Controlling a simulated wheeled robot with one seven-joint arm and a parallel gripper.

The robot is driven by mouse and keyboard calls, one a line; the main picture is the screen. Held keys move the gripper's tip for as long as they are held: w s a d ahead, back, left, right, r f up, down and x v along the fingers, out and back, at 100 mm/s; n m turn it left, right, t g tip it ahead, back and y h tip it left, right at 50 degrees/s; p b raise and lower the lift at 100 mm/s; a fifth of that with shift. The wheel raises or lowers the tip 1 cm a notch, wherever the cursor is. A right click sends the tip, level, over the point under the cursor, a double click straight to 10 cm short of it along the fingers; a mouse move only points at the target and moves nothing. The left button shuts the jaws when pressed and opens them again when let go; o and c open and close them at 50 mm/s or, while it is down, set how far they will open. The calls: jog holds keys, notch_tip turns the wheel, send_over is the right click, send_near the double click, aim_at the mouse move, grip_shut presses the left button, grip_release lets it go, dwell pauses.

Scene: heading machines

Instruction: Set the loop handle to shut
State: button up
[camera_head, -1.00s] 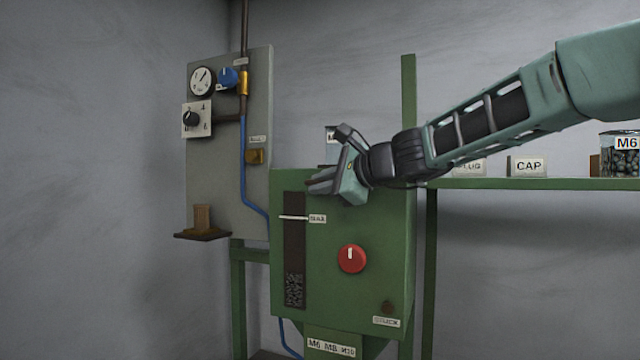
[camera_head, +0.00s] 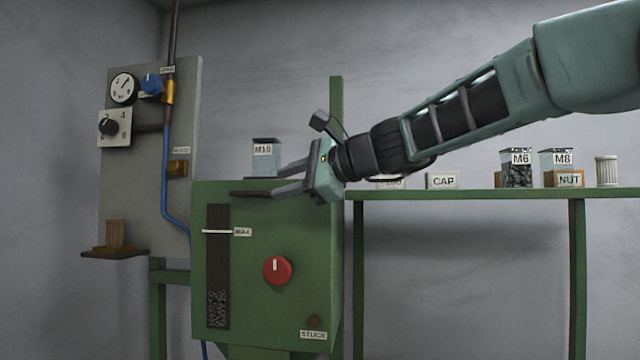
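I cannot clearly pick out a loop handle. On the grey panel (camera_head: 148,215) at the left, a yellow fitting (camera_head: 168,92) sits on the pipe beside a blue knob (camera_head: 151,84). A small brass-coloured part (camera_head: 178,168) sits lower on the panel, under a label too small to read. My gripper (camera_head: 279,181) is by the top of the green machine (camera_head: 300,225), pointing left, well to the right of the panel. Its two fingers look apart, with nothing seen between them.
An M10 jar (camera_head: 265,160) stands behind my fingers. The machine front has a red knob (camera_head: 277,270) and a dark sight window (camera_head: 217,262). A green shelf (camera_head: 470,194) at right holds jars and label blocks. A small ledge (camera_head: 115,253) juts from the panel's bottom.

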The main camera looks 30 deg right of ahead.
jog(key=b+v, duration=0.1)
jog(key=v, duration=0.6)
jog(key=shift+b, duration=0.4)
jog(key=s+a+f+n+g+h+b, duration=0.1)
jog(key=s+a+f+n+g, duration=0.25)
jog(key=f, duration=0.55)
jog(key=s+a+f+n+g+b, duration=0.1)
jog(key=s+a+f+n+g, duration=0.15)
jog(key=a+f, duration=0.45)
jog(key=s+a+f+n+g+h+b, duration=0.1)
jog(key=s+a+f+n+g, duration=0.2)
jog(key=f, duration=0.9)
jog(key=s+d+f+n+g+h+b, duration=0.2)
jog(key=s+f+n+h, duration=0.4)
jog(key=s+f+n, duration=1)
notch_tip(320, 180, down, 5)
jog(key=s+g, duration=0.1)
jog(key=s, duration=0.1)
jog(key=shift+s+r+g, duration=0.15)
jog(key=shift+s+g, duration=0.15)
jog(key=shift+g, duration=0.1)
jog(key=shift+d, duration=0.1)
